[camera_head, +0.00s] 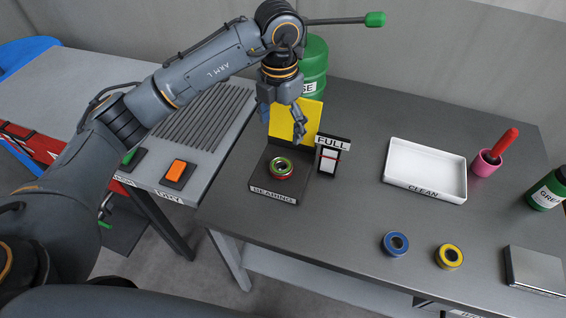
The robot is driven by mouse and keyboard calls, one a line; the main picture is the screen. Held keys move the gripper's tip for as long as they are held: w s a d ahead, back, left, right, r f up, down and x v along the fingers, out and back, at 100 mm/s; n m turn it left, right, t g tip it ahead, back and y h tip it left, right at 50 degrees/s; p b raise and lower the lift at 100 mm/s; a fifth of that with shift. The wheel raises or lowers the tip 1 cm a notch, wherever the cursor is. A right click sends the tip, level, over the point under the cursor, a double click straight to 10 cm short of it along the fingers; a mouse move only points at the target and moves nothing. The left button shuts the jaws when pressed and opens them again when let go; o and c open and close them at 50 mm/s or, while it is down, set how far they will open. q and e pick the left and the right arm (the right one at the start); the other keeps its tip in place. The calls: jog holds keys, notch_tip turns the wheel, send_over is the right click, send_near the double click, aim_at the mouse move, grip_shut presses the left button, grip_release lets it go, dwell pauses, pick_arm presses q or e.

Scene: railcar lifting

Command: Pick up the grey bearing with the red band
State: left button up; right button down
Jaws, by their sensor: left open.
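The grey bearing with the red band (281,169) sits on the dark stand labelled BEARING (261,184). Its rim shows red around the outside, with a green ring on top. My left gripper (283,124) is open and empty, with its fingers pointing down. In the picture it is above the bearing and in front of the stand's yellow back panel (309,118). A clear gap shows between the fingertips and the bearing. My right gripper is not in view.
A FULL sign with a gauge (330,156) stands right of the stand. A green drum (314,66) is behind. A white CLEAN tray (426,169), pink cup (486,163), blue bearing (396,243) and yellow bearing (449,256) are to the right. The table's middle is free.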

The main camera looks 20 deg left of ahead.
pick_arm(q)
jog(key=p, duration=0.2)
send_over(280, 166)
notch_tip(280, 166, down, 8)
jog(key=shift+f, duration=0.15)
jog(key=shift+f+p, duration=0.25)
jog(key=shift+p, duration=0.2)
notch_tip(280, 166, down, 4)
jog(key=shift+s+f+p, duration=0.15)
jog(key=shift+f+p, duration=0.05)
jog(key=shift+p, duration=0.9)
jog(key=shift+f, duration=0.2)
jog(key=c, duration=1.4)
jog(key=shift+c, duration=0.4)
jog(key=shift+r, duration=0.2)
